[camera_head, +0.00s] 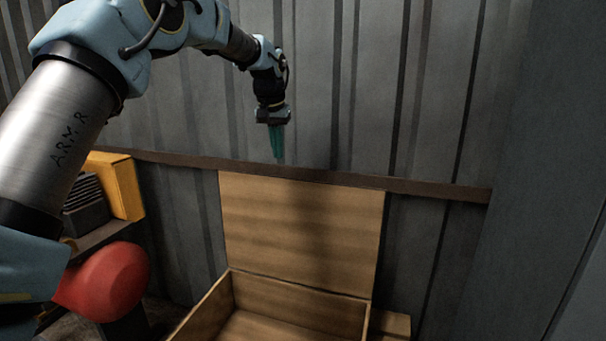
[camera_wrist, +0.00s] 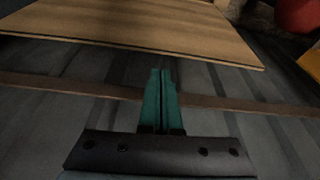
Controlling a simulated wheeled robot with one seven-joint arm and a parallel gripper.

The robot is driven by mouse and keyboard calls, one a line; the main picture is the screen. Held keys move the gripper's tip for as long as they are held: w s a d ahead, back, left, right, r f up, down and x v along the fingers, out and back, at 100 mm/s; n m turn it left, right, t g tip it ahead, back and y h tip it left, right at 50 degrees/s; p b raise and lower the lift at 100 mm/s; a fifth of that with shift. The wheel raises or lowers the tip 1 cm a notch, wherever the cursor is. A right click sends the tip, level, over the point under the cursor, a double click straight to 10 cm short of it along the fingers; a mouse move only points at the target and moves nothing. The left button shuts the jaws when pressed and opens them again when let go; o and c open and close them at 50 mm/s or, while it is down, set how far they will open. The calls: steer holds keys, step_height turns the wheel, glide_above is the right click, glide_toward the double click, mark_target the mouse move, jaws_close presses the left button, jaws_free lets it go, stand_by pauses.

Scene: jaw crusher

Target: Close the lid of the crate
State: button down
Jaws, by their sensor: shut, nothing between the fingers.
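The wooden crate (camera_head: 215,302) stands low in front of the wall, its inside open to view. Its lid (camera_head: 303,228) is up, standing roughly upright at the back edge of the crate. My gripper (camera_head: 279,158) hangs above the lid's top edge in the head view, fingers pointing down, apart from the lid as far as I can tell. In the wrist view the green fingers (camera_wrist: 161,72) are together with nothing between them. The lid (camera_wrist: 150,25) fills the top of that view, beyond the fingertips. The crate's front is cut off by the head view's lower edge.
A corrugated metal wall (camera_head: 430,90) with a brown horizontal rail (camera_head: 440,190) is behind the crate. A yellow box-shaped part (camera_head: 118,185) and a red rounded object (camera_head: 105,283) are at the left. A small wooden piece (camera_head: 390,323) lies right of the crate.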

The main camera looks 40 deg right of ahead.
steer(key=s+d+r, duration=0.1)
steer(key=s+d, duration=0.2)
steer(key=d, duration=0.3)
step_height(320, 180, down, 9)
steer(key=p, duration=0.4)
steer(key=shift+s+a+m+h, duration=0.2)
steer(key=shift+s+m+h, duration=0.1)
steer(key=shift+s+m, duration=0.15)
steer(key=shift+r, duration=0.1)
